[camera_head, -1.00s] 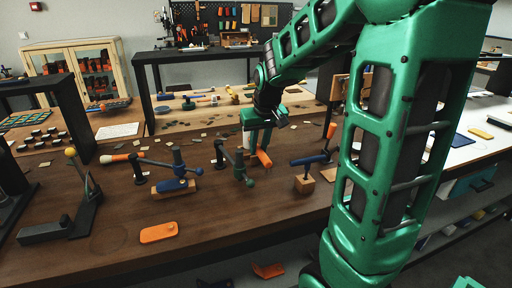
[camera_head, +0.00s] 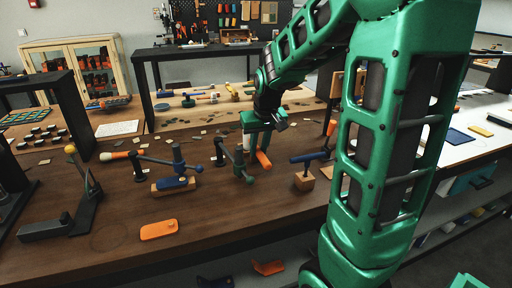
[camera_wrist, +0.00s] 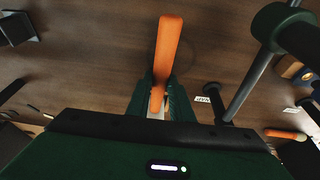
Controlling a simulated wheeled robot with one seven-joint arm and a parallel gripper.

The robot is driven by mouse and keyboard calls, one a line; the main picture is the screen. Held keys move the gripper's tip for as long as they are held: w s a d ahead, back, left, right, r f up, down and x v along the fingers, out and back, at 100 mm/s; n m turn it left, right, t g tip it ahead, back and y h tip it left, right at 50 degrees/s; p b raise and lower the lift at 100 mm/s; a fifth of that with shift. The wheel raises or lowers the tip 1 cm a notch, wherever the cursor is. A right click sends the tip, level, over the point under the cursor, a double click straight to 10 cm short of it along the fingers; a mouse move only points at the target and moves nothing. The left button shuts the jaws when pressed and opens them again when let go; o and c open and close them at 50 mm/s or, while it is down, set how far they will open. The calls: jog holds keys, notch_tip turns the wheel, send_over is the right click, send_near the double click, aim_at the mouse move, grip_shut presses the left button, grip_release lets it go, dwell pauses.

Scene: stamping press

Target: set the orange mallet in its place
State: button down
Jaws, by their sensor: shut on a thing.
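My gripper (camera_head: 257,143) is shut on the orange mallet (camera_head: 264,160), above the wooden bench (camera_head: 215,215). In the wrist view the mallet's long orange part (camera_wrist: 169,42) sticks out past the fingers (camera_wrist: 160,95). A pale part shows between the fingers; the mallet's other end is hidden. A dark green lever stand (camera_head: 240,172) is just left of the gripper in the head view. I cannot tell whether the mallet touches the bench, nor which spot is its place.
A blue-headed tool stands on a wooden block (camera_head: 304,181) to the right. A blue clamp on a wooden base (camera_head: 174,185) is to the left. An orange plate (camera_head: 158,229) lies near the front edge. The front middle is clear.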

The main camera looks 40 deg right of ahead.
jog(key=shift+f, duration=0.25)
jog(key=c, duration=1.5)
grip_release()
jog(key=v, duration=1)
jog(key=shift+s+r, duration=0.1)
jog(key=shift+r, duration=0.25)
